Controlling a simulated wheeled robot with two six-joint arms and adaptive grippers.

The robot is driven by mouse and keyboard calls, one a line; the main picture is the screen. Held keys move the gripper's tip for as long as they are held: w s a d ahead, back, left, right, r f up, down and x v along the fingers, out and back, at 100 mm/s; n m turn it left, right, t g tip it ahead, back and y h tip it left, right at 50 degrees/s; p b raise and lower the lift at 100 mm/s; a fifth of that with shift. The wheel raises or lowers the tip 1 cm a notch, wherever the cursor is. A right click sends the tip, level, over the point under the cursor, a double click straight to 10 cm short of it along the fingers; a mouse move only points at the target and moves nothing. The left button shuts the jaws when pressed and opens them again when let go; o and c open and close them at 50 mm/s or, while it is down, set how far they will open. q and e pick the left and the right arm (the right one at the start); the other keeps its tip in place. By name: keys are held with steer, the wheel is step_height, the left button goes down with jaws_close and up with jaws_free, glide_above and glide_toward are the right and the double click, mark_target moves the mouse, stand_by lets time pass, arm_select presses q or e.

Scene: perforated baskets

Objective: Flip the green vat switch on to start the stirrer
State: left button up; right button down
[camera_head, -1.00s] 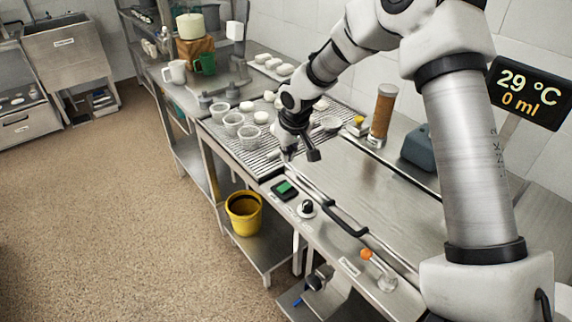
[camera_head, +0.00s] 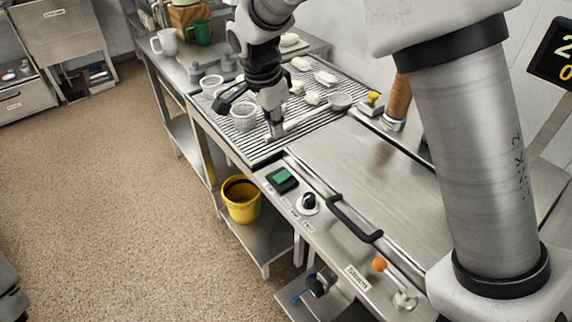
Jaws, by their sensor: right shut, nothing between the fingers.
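The green vat switch (camera_head: 282,178) is a bright green rocker in a black square frame, on the steel front panel of the vat (camera_head: 385,190). Whether it is on or off cannot be told. My right gripper (camera_head: 274,133) is shut and empty, pointing down over the ribbed drain tray, beyond the switch and apart from it. My left gripper does not show. I cannot make out a stirrer.
A black rotary knob (camera_head: 309,202) sits right of the switch, near a black handle (camera_head: 354,220). An orange-tipped lever (camera_head: 380,265) is farther right. Baskets and white cheeses stand on the drain tray (camera_head: 246,146). A yellow bucket (camera_head: 241,203) sits on the lower shelf.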

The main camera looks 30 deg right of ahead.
mark_target(285, 172)
steer(key=f, duration=0.4)
steer(key=w+d+f+p, duration=0.1)
steer(key=f, duration=0.3)
steer(key=d+f, duration=0.1)
steer(key=f, duration=0.4)
steer(key=shift+w+d+f, duration=0.1)
steer(key=shift+w+d, duration=0.05)
steer(key=shift+w, duration=0.1)
steer(key=shift+s+d+f, duration=0.1)
steer(key=shift+f, duration=0.35)
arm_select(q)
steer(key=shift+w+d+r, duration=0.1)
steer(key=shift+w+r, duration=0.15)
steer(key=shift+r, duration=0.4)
arm_select(e)
steer(key=shift+f, duration=0.1)
